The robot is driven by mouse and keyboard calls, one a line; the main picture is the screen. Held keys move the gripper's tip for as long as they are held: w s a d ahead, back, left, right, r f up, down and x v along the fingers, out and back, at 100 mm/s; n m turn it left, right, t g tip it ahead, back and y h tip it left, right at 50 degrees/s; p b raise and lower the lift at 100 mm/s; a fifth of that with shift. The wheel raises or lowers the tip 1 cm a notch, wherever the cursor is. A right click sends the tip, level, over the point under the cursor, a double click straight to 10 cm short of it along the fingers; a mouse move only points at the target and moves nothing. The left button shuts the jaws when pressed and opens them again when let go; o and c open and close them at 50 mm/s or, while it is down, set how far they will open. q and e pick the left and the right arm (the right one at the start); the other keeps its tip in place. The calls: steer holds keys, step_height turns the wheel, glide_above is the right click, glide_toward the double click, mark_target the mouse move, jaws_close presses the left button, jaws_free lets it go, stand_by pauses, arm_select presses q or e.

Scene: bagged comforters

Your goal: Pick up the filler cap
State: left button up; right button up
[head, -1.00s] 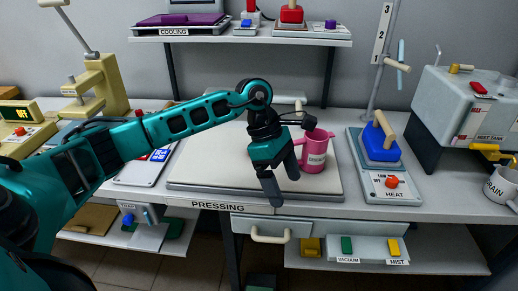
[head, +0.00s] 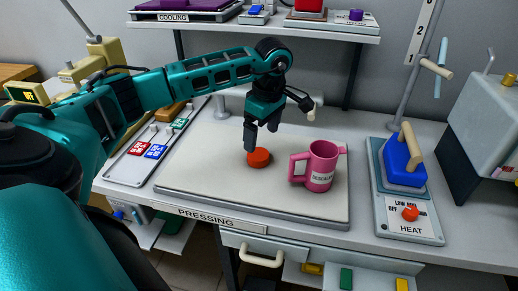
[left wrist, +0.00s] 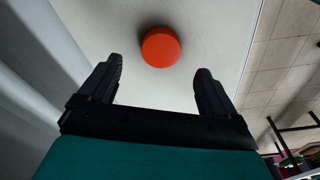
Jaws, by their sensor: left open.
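An orange-red round cap (head: 259,158), which looks like the filler cap, lies on the pale pressing board (head: 205,172), left of a pink mug. My left gripper (head: 262,137) is open and empty, pointing down just above and behind the cap in the head view. One finger overlaps the cap's upper edge there; contact cannot be told. In the left wrist view the cap (left wrist: 161,47) is centred slightly beyond the open fingertips (left wrist: 159,70), with nothing between the fingers. My right gripper is in neither view.
The pink mug (head: 322,168) stands close to the right of the cap. A heat unit with a blue iron (head: 402,160) is farther right. A panel with red and blue labels (head: 150,150) lies left. A shelf (head: 325,30) hangs behind.

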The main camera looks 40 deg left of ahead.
mark_target(259, 154)
arm_select(q)
steer(key=f, duration=0.4)
steer(key=a+f, duration=0.1)
steer(key=f, duration=0.1)
steer(key=shift+s+f, duration=0.15)
steer(key=shift+f, duration=0.2)
steer(key=c, duration=1.1)
steer(key=shift+r, duration=0.15)
steer(key=shift+c, duration=0.2)
step_height(259, 154, up, 20)
steer(key=p, duration=0.1)
